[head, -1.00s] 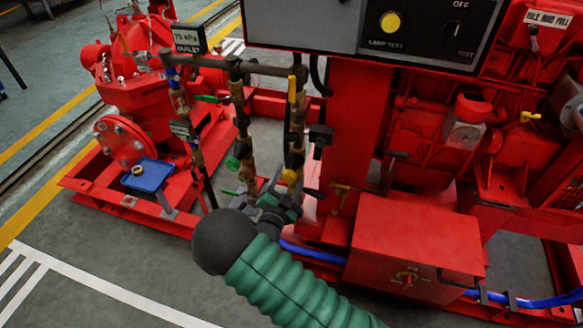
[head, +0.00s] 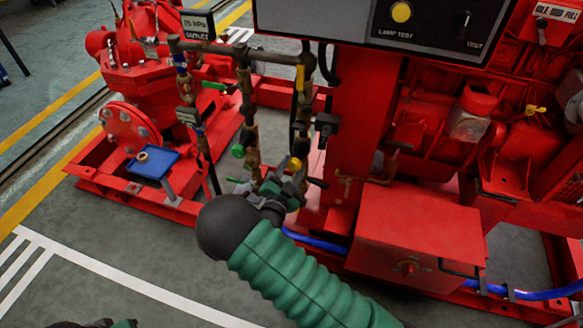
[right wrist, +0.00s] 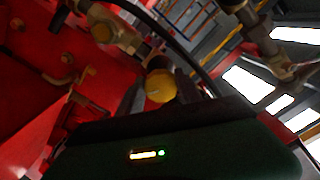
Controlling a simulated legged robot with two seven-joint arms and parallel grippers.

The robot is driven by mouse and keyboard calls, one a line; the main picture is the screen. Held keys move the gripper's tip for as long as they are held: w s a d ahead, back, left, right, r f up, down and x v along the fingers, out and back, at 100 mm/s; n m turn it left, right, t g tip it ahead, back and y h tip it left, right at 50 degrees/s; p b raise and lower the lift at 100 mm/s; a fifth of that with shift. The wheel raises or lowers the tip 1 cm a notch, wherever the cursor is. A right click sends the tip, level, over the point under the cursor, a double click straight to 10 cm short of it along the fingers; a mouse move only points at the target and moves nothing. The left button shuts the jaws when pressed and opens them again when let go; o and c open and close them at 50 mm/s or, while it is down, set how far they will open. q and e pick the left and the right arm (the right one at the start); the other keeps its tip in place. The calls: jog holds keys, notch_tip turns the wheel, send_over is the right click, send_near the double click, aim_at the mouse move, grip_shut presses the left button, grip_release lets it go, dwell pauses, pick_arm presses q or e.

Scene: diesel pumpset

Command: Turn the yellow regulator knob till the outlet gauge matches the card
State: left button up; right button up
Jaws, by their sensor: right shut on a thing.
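The yellow regulator knob (head: 295,164) is on the right-hand vertical brass pipe run. My right gripper (head: 291,178) is shut on it, reaching up from below. In the right wrist view the round yellow knob (right wrist: 160,86) sits between the dark fingers. The card (head: 197,25) reads 75 kPa OUTLET and stands at the top left of the pipework. I cannot make out a gauge dial or needle in either view. A dark and green sliver of my left arm shows at the bottom left edge; its gripper is not visible.
A green knob (head: 238,151) and a green lever (head: 213,86) are on the pipes to the left. A yellow-handled valve (head: 300,78) is above the knob. A red box (head: 415,230) and blue hose (head: 318,243) lie to the right. The floor at front left is clear.

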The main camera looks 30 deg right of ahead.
jog(key=shift+d+r+n+p, duration=0.15)
jog(key=shift+r+n+p, duration=0.15)
jog(key=shift+n+p, duration=0.75)
jog(key=n+p, duration=0.1)
jog(key=n, duration=0.1)
jog(key=shift+n, duration=0.35)
jog(key=n+p, duration=0.3)
jog(key=n, duration=0.1)
jog(key=shift+n, duration=0.3)
jog(key=o, duration=1.2)
jog(key=shift+o, duration=0.8)
jog(key=shift+f, duration=0.2)
jog(key=shift+f, duration=0.15)
